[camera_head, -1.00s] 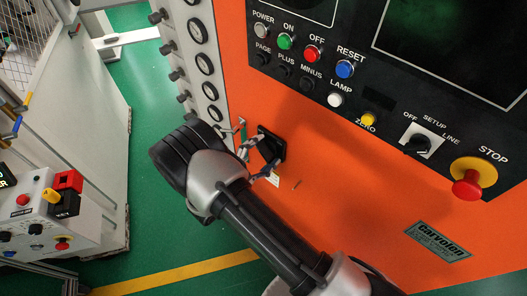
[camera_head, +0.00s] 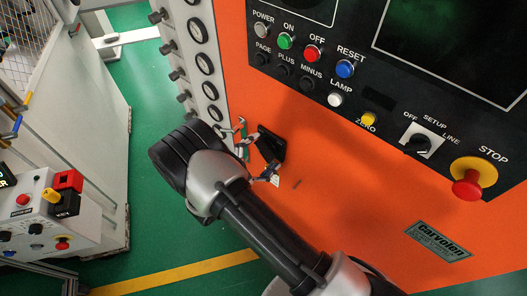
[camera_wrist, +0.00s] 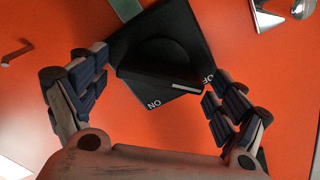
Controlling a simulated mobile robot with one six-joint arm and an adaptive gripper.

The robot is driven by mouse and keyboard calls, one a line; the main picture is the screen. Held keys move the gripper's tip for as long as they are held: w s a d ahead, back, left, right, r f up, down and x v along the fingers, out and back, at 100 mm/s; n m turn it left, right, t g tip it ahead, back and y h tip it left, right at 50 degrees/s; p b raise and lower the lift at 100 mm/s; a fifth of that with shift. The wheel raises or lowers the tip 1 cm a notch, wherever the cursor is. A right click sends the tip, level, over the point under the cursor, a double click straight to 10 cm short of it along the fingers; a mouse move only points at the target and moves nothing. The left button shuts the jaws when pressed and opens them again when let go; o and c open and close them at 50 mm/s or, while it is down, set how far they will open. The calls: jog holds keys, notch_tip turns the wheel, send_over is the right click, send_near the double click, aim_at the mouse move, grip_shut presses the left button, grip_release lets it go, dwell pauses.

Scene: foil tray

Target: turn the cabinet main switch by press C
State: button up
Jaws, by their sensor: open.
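The cabinet main switch is a black square plate with a round black knob (camera_wrist: 165,60), on the orange cabinet front. In the wrist view the plate is tilted, with "ON" at its lower corner and "OFF" at its right, partly covered by a finger. A pale mark shows on the knob's lower right edge. The switch also shows in the head view (camera_head: 271,146). My gripper (camera_wrist: 150,98) is open, with one finger on each side of the knob. In the head view my gripper (camera_head: 256,158) is at the switch, partly hidden by my arm. Contact cannot be told.
The orange cabinet (camera_head: 340,200) has a black control panel (camera_head: 385,85) above, with several buttons, a rotary selector (camera_head: 420,142) and a red stop button (camera_head: 467,184). A white cabinet (camera_head: 85,130) stands at left. Green floor (camera_head: 150,100) lies between.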

jog(key=v, duration=1.2)
